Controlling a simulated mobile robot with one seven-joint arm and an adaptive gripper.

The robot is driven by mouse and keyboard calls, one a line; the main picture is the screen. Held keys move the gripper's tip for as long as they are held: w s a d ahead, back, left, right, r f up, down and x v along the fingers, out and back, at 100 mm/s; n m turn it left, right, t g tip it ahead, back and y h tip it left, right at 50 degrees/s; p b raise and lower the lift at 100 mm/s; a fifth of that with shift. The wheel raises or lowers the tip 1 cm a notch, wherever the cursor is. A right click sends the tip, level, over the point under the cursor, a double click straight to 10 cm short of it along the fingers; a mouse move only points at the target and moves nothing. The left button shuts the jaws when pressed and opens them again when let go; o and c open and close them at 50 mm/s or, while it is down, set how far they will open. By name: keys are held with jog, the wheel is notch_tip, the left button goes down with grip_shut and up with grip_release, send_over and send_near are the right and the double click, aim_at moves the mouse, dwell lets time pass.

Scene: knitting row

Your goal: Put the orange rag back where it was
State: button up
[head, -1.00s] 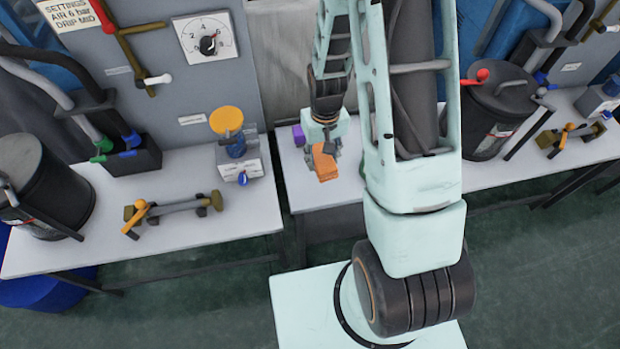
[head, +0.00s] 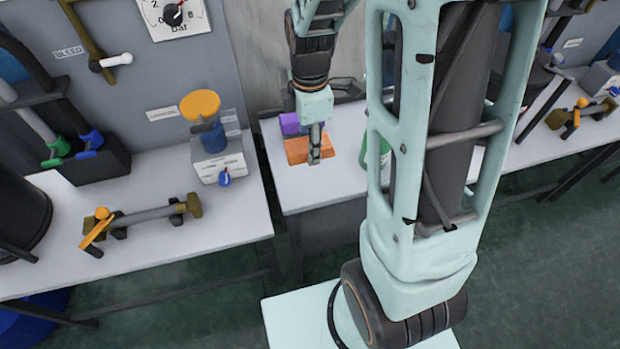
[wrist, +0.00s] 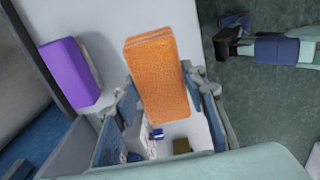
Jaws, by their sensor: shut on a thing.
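The orange rag (head: 298,150) is a folded block at the left part of the middle table (head: 330,180). In the wrist view the rag (wrist: 160,75) stands between the two fingers of my gripper (wrist: 165,95), which are shut on it. In the head view my gripper (head: 314,156) points down over the rag and covers part of it. I cannot tell whether the rag touches the tabletop or hangs just above it. A purple block (head: 289,124) lies just behind the rag; it also shows left of it in the wrist view (wrist: 70,72), apart from it.
A green item (head: 384,150) stands right of my gripper, partly hidden by my arm. The left table holds a device with an orange cap (head: 200,105) and a grey bar with brass ends (head: 150,216). The middle table's front is clear.

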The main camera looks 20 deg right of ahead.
aim_at(310, 176)
notch_tip(310, 176, down, 10)
jog(key=shift+r+b, duration=0.15)
jog(key=shift+b, duration=0.6)
jog(key=o, duration=1.1)
notch_tip(310, 176, up, 12)
jog(key=shift+r+p, duration=0.15)
jog(key=shift+p, duration=0.95)
